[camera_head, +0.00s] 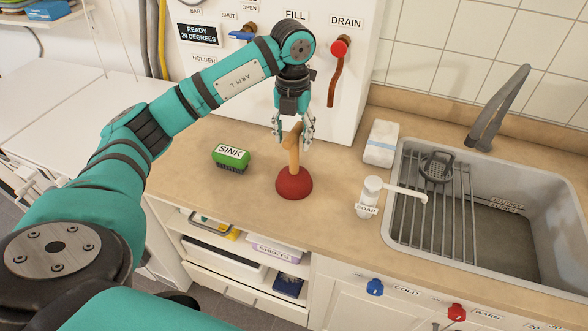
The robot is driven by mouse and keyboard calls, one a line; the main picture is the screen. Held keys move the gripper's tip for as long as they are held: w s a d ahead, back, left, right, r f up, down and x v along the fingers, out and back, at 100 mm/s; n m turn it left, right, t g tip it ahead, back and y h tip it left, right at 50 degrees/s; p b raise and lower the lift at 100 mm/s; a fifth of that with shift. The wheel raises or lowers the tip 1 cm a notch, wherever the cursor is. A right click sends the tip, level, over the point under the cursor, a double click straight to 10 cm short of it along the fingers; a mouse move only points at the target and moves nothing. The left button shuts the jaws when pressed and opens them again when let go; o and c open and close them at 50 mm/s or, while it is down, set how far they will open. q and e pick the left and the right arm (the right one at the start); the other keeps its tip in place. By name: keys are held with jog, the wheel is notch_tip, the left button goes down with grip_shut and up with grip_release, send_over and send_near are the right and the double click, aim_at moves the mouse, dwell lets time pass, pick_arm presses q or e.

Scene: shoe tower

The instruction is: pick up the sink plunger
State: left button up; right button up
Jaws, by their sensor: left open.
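The sink plunger (294,183) stands upright on the tan counter, its red rubber cup down and its wooden handle with a crosspiece pointing up. My left gripper (293,132) comes down from above and is open. Its two fingers are on either side of the top of the handle. I cannot tell whether the fingers touch the wood. My right gripper does not show in the head view.
A green brush (231,158) labelled SINK lies left of the plunger. A white soap dispenser (368,197) and a white folded cloth (381,143) stand to the right, beside the sink (548,272). A white panel with a red-handled drain valve (340,48) rises behind.

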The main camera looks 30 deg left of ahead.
aim_at(294, 150)
pick_arm(q)
jog(key=f, duration=0.2)
jog(key=f+p, duration=0.1)
jog(key=shift+s+d+f+p, duration=0.1)
jog(key=shift+d+f+p, duration=0.1)
jog(key=shift+f+p, duration=0.15)
jog(key=shift+f, duration=0.5)
grip_shut()
